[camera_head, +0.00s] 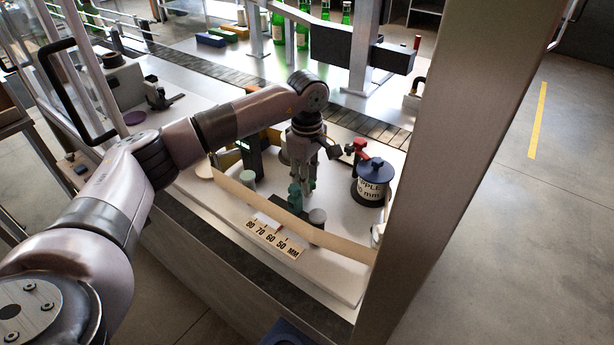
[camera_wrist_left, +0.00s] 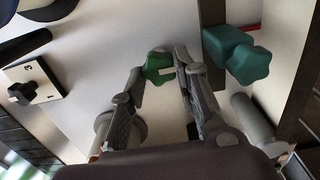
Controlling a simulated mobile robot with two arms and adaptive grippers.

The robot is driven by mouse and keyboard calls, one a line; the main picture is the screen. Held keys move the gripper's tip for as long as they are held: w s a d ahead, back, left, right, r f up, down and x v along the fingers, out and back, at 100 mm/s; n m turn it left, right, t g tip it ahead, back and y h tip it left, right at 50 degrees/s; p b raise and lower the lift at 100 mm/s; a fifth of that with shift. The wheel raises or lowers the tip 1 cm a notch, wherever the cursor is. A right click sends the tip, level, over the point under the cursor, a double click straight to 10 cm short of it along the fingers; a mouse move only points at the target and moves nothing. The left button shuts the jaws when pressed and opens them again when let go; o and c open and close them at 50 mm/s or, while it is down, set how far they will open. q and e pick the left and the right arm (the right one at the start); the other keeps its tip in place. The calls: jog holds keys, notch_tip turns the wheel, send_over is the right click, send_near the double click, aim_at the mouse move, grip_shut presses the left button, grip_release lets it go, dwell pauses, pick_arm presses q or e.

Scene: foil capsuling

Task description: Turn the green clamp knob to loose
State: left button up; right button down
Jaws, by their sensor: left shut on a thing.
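The green clamp knob (camera_wrist_left: 158,67) is a lobed knob between my left gripper's fingertips in the left wrist view. My left gripper (camera_wrist_left: 160,70) is closed on it, one finger on each side. In the head view my left gripper (camera_head: 305,186) points down at the machine's white deck, and the fingers mostly hide the knob. A separate teal knob on a teal block (camera_wrist_left: 240,54) sits on a dark rail to the right in the wrist view, apart from the fingers. It also shows in the head view (camera_head: 295,196). My right gripper is not in view.
A scale plate (camera_head: 275,238) marked in MM lies in front of the beige strip (camera_head: 340,238). A dark blue-lidded canister (camera_head: 371,190) and a red part (camera_head: 357,147) stand right of the gripper. A large grey post (camera_head: 470,150) rises at right.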

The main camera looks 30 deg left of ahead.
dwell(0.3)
pick_arm(q)
jog(key=n+b, duration=0.1)
jog(key=n, duration=0.1)
jog(key=shift+f+n+b, duration=0.1)
jog(key=shift+n+b, duration=0.2)
jog(key=shift+n, duration=0.1)
jog(key=n+b, duration=0.2)
jog(key=n, duration=0.3)
jog(key=shift+s+n, duration=0.1)
jog(key=shift+n, duration=0.2)
jog(key=n+b, duration=0.1)
jog(key=n, duration=0.8)
jog(key=shift+s+d+b, duration=0.1)
jog(key=shift+d+b, duration=0.05)
jog(key=shift+b, duration=0.2)
jog(key=shift+n, duration=0.4)
jog(key=o, duration=1.1)
jog(key=shift+o, duration=0.2)
jog(key=shift+r, duration=0.2)
